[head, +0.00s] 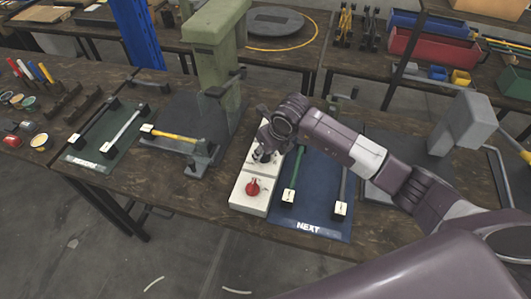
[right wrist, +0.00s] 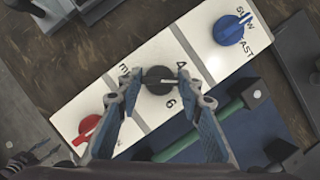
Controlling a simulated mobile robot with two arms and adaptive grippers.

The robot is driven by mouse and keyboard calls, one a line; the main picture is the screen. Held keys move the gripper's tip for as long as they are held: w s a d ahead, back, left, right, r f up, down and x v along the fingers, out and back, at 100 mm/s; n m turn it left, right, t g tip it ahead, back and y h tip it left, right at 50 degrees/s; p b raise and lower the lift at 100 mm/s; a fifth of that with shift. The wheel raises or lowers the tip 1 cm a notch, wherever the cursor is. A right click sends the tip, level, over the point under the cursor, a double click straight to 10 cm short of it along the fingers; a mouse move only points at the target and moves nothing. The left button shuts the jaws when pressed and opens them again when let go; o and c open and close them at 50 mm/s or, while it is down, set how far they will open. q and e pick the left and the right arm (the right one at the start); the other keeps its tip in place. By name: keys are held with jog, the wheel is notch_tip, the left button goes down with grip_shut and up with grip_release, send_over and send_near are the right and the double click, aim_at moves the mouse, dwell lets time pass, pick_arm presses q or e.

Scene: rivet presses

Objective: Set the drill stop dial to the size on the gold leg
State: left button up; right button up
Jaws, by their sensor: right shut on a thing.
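The gold leg (head: 175,136) lies across the left press (head: 203,150). A white tag (head: 147,129) sits at its left end, its mark too small to read. The white control panel (head: 242,200) stands right of that press. In the right wrist view, the black drill stop dial (right wrist: 158,87) is in the panel's middle section. Its white pointer line points right, between the printed 4 and 6. My right gripper (right wrist: 157,80) is shut on the dial, one finger on each side. It hides the dial in the head view (head: 264,154).
The panel has a red knob (head: 252,188) at the front and a blue knob (right wrist: 230,30) at the other end. A blue mat (head: 309,227) marked NEXT holds green and grey legs beside it. A green mat (head: 85,158) with legs lies left.

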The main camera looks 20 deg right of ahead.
jog(key=shift+m+h+b, duration=0.3)
jog(key=shift+m+b, duration=0.1)
jog(key=shift+m, duration=0.6)
jog(key=shift+r, duration=0.1)
jog(key=o, duration=1.2)
jog(key=shift+c, duration=0.2)
jog(key=v, duration=1.2)
jog(key=shift+s, duration=0.15)
jog(key=shift+a, duration=0.1)
